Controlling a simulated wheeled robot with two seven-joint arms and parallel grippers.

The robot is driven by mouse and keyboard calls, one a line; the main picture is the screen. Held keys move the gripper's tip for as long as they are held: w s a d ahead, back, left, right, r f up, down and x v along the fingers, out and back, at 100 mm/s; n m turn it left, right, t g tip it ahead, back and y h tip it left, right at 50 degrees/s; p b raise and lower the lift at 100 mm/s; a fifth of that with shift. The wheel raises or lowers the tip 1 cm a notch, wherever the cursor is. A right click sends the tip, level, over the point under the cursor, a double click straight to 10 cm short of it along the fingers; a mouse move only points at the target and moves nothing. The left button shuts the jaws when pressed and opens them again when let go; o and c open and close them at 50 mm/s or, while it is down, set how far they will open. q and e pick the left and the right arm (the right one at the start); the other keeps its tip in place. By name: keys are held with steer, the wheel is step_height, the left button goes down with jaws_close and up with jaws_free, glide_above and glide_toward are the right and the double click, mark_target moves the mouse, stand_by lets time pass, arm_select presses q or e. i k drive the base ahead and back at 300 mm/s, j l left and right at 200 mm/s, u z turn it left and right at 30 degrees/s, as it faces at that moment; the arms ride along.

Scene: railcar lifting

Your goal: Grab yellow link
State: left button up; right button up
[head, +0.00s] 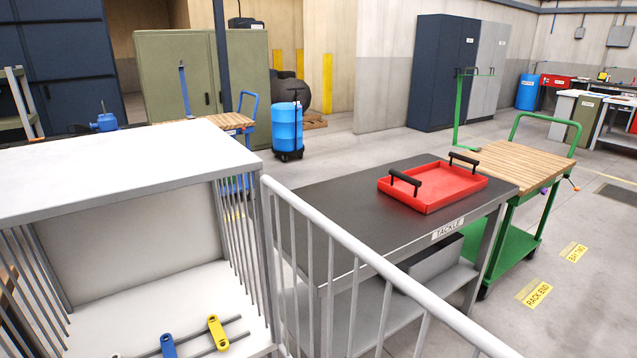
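The yellow link (218,333) is at the bottom left of the head view, in the white-floored rack. It is a short flat bar with rounded ends and a hole near the top. It sits on or across thin grey rods, slightly tilted. A blue link (168,345) is to its left, cut off by the frame's lower edge. Neither of my grippers is in view.
The rack's white top (120,165) overhangs the links, with grey bars at its sides. A pale railing (365,255) runs right of the links. Beyond it stands a dark TACKLE table (330,205) with a red tray (425,204). A green cart (500,165) stands further right.

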mark_target(218, 334)
steer(key=l+u, duration=0.25)
steer(key=l, duration=0.2)
steer(key=k+l+u, duration=0.1)
steer(key=l+u, duration=0.2)
steer(key=l, duration=0.15)
steer(key=k+l+u, duration=0.25)
steer(key=l, duration=0.2)
steer(key=i+l+u, duration=0.5)
steer(key=l+u, duration=0.2)
steer(key=l, duration=0.15)
steer(key=k+j, duration=0.3)
steer(key=j, duration=0.15)
steer(key=k+j, duration=0.35)
steer(key=j, duration=0.15)
